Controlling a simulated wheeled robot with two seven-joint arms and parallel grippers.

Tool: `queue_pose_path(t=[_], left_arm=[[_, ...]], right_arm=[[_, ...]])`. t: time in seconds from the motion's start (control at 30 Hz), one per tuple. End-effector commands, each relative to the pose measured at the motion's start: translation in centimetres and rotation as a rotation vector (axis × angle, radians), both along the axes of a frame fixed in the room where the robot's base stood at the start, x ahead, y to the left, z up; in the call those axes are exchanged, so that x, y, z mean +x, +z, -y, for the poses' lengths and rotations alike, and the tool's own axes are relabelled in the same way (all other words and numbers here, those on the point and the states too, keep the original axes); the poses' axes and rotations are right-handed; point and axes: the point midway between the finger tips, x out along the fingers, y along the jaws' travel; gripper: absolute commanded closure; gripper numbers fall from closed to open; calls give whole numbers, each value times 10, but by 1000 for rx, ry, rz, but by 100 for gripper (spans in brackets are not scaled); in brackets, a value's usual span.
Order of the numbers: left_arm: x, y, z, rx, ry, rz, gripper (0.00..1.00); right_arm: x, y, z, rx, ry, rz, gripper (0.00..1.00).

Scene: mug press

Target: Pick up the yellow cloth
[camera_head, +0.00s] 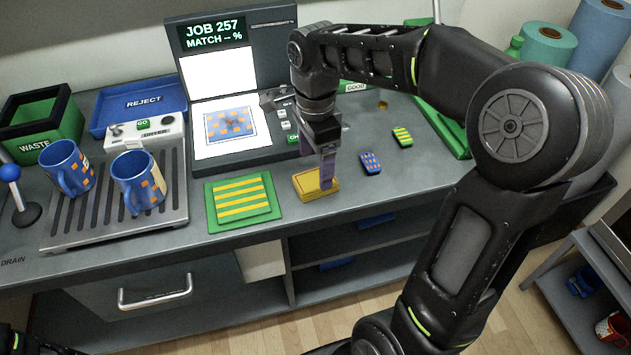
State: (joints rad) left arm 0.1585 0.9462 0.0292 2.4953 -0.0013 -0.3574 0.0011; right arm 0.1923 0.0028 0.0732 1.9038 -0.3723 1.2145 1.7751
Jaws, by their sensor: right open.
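The yellow cloth (308,187) lies folded on the grey counter near its front edge, right of the green mat with yellow stripes. My right gripper (327,183) points down at the right part of the cloth, and its fingers cover some of it. The jaws are open. I cannot tell whether the fingertips touch the cloth. A dark piece of my left arm may show at the bottom left corner, but my left gripper is not visible.
The green striped mat (243,201) lies left of the cloth. Small blue (370,163) and green striped (402,137) pieces lie to the right. Two blue mugs (139,181) stand on the drain tray (90,232). The job machine (232,150) stands behind the cloth.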

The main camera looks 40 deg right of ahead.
Motion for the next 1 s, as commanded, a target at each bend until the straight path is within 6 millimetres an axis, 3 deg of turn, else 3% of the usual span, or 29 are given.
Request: queue_pose_path(t=[0.33, 0.93, 1.0], left_arm=[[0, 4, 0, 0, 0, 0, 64], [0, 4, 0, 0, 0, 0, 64], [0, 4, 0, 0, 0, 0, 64]], right_arm=[[1, -43, 1, 1, 0, -3, 20], [1, -44, 1, 0, 0, -1, 20], [1, -44, 1, 0, 0, -1, 25]])
